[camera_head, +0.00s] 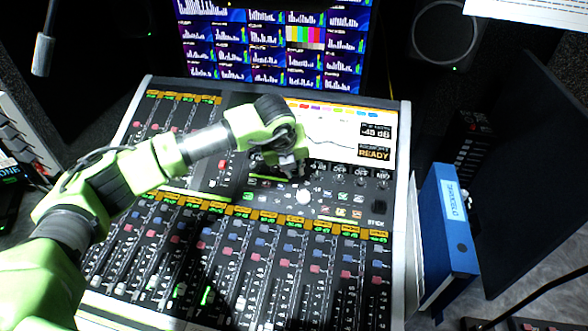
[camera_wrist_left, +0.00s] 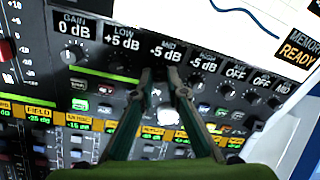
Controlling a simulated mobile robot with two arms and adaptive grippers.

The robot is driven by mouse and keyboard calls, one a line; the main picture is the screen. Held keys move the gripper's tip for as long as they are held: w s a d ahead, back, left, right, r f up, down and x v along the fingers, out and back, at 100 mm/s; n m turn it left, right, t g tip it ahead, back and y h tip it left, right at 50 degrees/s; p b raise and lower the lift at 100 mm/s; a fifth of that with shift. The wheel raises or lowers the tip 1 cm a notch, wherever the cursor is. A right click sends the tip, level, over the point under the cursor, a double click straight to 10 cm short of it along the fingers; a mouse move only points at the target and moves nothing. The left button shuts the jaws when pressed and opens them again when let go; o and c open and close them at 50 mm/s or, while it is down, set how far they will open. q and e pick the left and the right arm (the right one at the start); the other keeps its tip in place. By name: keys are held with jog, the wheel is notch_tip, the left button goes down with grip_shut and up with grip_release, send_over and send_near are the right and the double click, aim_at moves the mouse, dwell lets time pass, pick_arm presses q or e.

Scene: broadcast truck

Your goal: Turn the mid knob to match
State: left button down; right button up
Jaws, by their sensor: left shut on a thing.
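The mid knob sits in the row of knobs below the small displays and is mostly hidden by my fingers. Its MID display (camera_wrist_left: 166,51) reads -5 dB in the left wrist view. My left gripper (camera_wrist_left: 162,76) points at the panel with its fingertips close together, shut on the mid knob just below that display. In the head view my left gripper (camera_head: 291,168) reaches the console (camera_head: 404,160) just below the white screen (camera_head: 335,130), which shows a curve, a dB value and READY. My right gripper is not in view.
Neighbouring knobs stand close on both sides, such as the low knob (camera_wrist_left: 124,68) and the high knob (camera_wrist_left: 196,82). A white ball (camera_head: 304,196) sits on the panel near my gripper. Rows of faders fill the front. A blue binder (camera_head: 452,230) stands at the right.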

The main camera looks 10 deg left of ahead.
pick_arm(q)
jog(key=c, duration=2)
grip_release()
jog(key=v, duration=1.2)
jog(key=shift+a, duration=0.15)
